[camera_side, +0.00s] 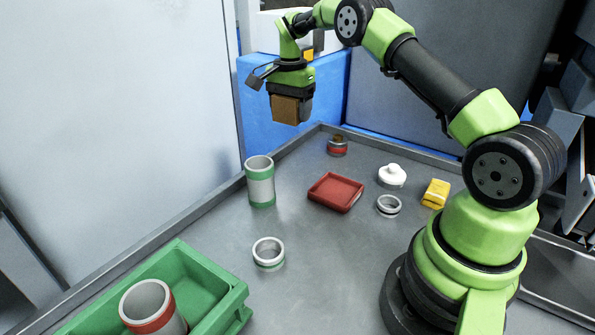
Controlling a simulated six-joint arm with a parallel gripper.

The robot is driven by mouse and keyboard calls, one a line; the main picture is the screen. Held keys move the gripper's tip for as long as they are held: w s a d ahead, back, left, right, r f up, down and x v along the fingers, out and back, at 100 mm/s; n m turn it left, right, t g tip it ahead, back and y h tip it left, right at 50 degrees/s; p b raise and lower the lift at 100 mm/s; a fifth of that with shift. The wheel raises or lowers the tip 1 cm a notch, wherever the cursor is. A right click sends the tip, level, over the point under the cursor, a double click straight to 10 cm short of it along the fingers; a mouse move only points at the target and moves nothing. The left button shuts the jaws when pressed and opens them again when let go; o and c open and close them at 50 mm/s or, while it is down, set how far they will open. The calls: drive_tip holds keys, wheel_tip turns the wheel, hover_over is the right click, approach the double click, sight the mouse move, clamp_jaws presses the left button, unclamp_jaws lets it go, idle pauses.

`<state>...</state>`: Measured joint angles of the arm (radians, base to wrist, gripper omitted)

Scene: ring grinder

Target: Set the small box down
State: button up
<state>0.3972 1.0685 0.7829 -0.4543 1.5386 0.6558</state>
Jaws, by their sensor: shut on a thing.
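The small box (285,109) is brown and hangs below my gripper (291,96), at the upper middle of the side view. My gripper is shut on it and holds it well above the table, in front of the blue panel at the back. The upper part of the box is hidden by the gripper's dark jaws. The grey table (330,250) lies below, with a raised rim.
A red tray (335,192) sits mid-table, empty. Around it are a green-banded cylinder (260,182), a red-banded can (337,147), a white lidded piece (392,175), rings (268,253) and a yellow block (435,193). A green bin (205,278) holds a red-banded cylinder (150,305).

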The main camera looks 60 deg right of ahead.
drive_tip(key=shift+s+d+f+m, duration=0.15)
drive_tip(key=shift+d+f+m, duration=0.1)
drive_tip(key=shift+d, duration=0.3)
drive_tip(key=shift+s+d+f+m, duration=0.15)
drive_tip(key=shift+d+f, duration=0.1)
drive_tip(key=shift+d, duration=0.25)
hover_over(297, 171)
wheel_tip(297, 171, down, 9)
drive_tip(key=shift+d, duration=0.1)
drive_tip(key=shift+f, duration=2.5)
drive_tip(key=shift+f, duration=0.1)
drive_tip(key=o, duration=1.1)
